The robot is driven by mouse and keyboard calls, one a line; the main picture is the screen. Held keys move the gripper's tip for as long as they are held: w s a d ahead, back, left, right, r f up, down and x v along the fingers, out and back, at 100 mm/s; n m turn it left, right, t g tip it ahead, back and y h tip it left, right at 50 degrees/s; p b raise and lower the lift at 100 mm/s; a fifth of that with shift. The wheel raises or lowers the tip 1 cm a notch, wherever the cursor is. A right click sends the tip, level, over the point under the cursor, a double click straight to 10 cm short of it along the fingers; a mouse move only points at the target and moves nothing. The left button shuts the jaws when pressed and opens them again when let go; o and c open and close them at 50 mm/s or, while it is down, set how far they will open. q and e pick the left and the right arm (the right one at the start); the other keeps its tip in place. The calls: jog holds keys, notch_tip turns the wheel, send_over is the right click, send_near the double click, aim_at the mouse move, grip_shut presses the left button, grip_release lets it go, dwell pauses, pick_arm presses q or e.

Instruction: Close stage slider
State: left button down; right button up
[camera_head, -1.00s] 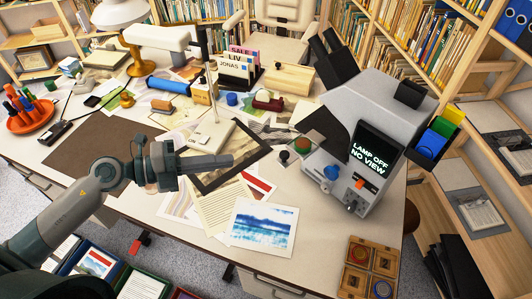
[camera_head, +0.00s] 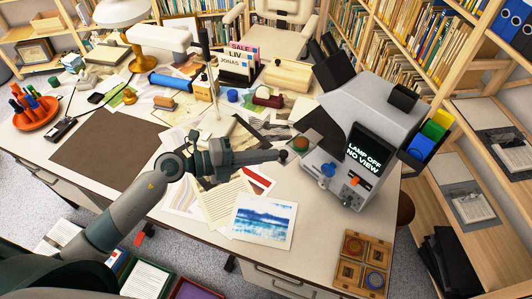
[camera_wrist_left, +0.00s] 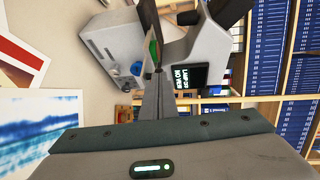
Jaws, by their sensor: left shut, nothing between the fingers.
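The grey viewer machine (camera_head: 372,105) stands at the right of the desk, its screen (camera_head: 364,148) reading "LAMP OFF NO VIEW". In the left wrist view the shut fingers (camera_wrist_left: 152,103) point at the machine (camera_wrist_left: 112,45) and partly cover the stage. My right gripper is not in view.
A blue knob (camera_head: 327,170) and an orange switch (camera_head: 353,181) sit on the machine's front. A seascape print (camera_head: 262,222) and papers lie below my left arm. A wooden box with round pieces (camera_head: 363,264) is at the desk's front right corner.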

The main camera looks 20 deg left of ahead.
pick_arm(q)
jog(key=shift+w, duration=0.1)
jog(key=w+d+p, duration=0.1)
jog(key=w+d, duration=0.1)
jog(key=w, duration=0.1)
jog(key=w+d+p, duration=0.1)
jog(key=w+d, duration=0.1)
jog(key=w, duration=0.2)
jog(key=w+d+p, duration=0.1)
jog(key=w+d, duration=0.1)
jog(key=w, duration=0.1)
jog(key=shift+w+d, duration=0.4)
jog(key=shift+r, duration=0.15)
jog(key=shift+a, duration=0.25)
